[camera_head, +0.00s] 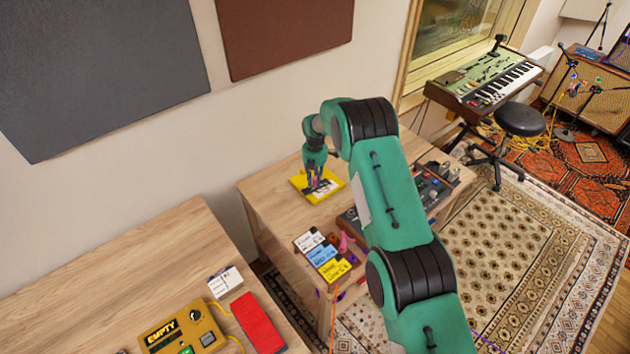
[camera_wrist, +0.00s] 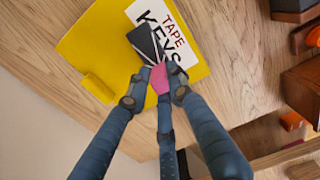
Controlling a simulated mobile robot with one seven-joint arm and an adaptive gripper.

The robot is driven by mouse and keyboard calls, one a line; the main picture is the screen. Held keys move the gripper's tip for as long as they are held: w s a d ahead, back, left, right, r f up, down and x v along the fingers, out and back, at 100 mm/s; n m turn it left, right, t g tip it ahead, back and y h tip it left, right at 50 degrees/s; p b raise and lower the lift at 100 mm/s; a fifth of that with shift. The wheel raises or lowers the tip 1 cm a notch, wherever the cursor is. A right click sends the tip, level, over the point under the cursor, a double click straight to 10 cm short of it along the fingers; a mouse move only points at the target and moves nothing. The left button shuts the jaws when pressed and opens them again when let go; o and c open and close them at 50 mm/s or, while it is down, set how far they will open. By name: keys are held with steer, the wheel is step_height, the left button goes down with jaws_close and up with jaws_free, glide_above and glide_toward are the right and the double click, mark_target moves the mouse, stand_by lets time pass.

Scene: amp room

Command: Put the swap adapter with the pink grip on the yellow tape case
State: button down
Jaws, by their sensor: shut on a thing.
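The yellow tape case (camera_head: 299,181) lies on the wooden table below my gripper (camera_head: 314,181). In the wrist view the case (camera_wrist: 95,45) shows a white label reading TAPE KEYS and a yellow tab on its near left edge. My gripper's fingers (camera_wrist: 156,92) are shut on the pink grip of the swap adapter (camera_wrist: 158,77). The adapter's dark, light-edged body (camera_wrist: 148,42) points away from the fingers and overlaps the case and part of its label. I cannot tell whether it touches the case. The fingers hide part of the grip.
White, blue and yellow labelled cards (camera_head: 323,257) sit at the table's front edge, with a pink item (camera_head: 345,242) beside them. Dark gear with knobs (camera_head: 432,186) stands at the table's right. A nearer table holds a yellow EMPTY box (camera_head: 180,330) and a red block (camera_head: 259,322).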

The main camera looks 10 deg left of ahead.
mark_target(315, 178)
steer(key=shift+f, duration=0.15)
steer(key=c, duration=1.5)
jaws_free()
steer(key=shift+c, duration=0.2)
step_height(315, 178, up, 12)
